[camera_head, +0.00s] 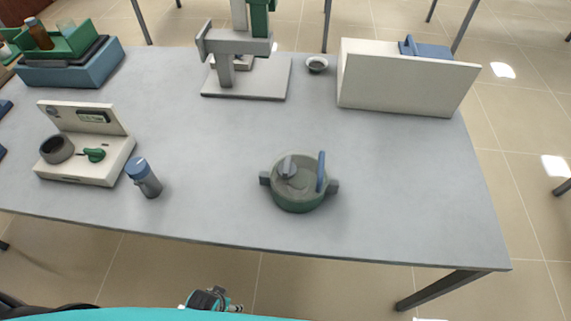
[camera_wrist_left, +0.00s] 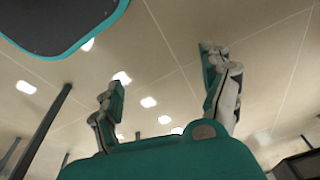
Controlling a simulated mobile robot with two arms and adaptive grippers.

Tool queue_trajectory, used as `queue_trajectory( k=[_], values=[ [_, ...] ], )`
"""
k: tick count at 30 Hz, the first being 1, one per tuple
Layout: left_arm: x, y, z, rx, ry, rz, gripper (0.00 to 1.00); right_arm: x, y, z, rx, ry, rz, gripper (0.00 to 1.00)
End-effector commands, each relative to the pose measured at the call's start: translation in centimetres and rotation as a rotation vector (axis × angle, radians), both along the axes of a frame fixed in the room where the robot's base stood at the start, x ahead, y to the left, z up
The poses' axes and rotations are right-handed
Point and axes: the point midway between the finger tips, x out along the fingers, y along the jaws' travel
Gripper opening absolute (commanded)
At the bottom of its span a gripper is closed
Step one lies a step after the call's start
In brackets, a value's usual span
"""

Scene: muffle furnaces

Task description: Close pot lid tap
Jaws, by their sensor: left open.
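A green pot (camera_head: 298,199) with grey side handles stands on the grey table, right of centre, in the head view. Its grey-green lid (camera_head: 299,183) sits on top. A grey knob (camera_head: 287,167) stands on the left of the lid, and a blue upright tap or lever (camera_head: 320,172) stands on its right. My left gripper (camera_wrist_left: 160,70) is open and empty in the left wrist view, its two fingers wide apart. The pot is not in that view. A part of my arm shows at the bottom of the head view, below the table's front edge. My right gripper is not seen.
A blue-capped bottle (camera_head: 145,178) and a white device (camera_head: 84,146) stand to the left on the table (camera_head: 230,207). A grey stand (camera_head: 245,78) and small bowl (camera_head: 317,64) are behind. A white box (camera_head: 408,82) stands back right. The space around the pot is clear.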

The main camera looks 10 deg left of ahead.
Motion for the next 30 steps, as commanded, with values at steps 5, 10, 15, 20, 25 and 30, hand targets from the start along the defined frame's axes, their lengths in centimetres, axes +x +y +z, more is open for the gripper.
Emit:
queue_trajectory(
  k=[5,10,15,20,25,30],
  values=[
    [4.7,-0.6,8.6,-0.001,-0.072,0.003,0.81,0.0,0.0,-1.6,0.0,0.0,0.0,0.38],
    [5.9,-0.6,15.7,0.002,-0.113,0.006,0.81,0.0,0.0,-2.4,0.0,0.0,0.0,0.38],
    [5.9,-0.6,20.3,0.002,-0.14,0.008,0.81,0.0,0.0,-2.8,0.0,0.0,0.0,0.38],
    [6.0,-0.5,24.0,0.006,-0.18,0.004,0.81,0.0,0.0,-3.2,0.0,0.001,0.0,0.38],
    [11.2,-0.7,29.2,0.063,-0.402,-0.072,0.81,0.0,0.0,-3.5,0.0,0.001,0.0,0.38],
    [18.2,-1.8,33.8,0.153,-0.682,-0.191,0.81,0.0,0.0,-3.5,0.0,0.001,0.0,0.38]
  ],
)
